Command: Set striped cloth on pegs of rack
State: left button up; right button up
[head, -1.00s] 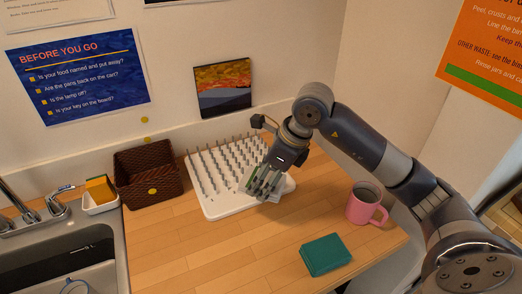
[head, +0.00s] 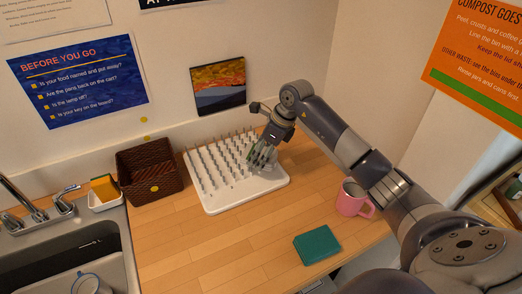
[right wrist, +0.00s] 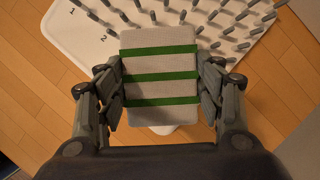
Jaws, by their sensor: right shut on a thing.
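The striped cloth (right wrist: 160,67), a folded grey pad with green bands, is between the fingers of my right gripper (right wrist: 161,85). My right gripper (head: 262,157) is shut on it at both side edges. The white rack (head: 228,204) with rows of upright grey pegs stands on the counter. The gripper and cloth are over its right part. In the right wrist view the rack (right wrist: 62,28) shows beyond the cloth, with a corner below it. I cannot tell whether the cloth touches the pegs beneath. My left gripper is not in view.
A brown basket (head: 148,178) stands left of the rack, beside a sponge holder (head: 104,200) and the sink (head: 85,245). A pink mug (head: 353,200) and a teal block (head: 317,245) are at the right. A picture (head: 218,85) stands behind.

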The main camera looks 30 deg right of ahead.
jog(key=shift+f, duration=0.35)
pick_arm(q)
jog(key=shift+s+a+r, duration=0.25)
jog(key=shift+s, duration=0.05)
pick_arm(e)
jog(key=shift+f, duration=0.1)
jog(key=shift+f, duration=0.15)
jog(key=o, duration=1)
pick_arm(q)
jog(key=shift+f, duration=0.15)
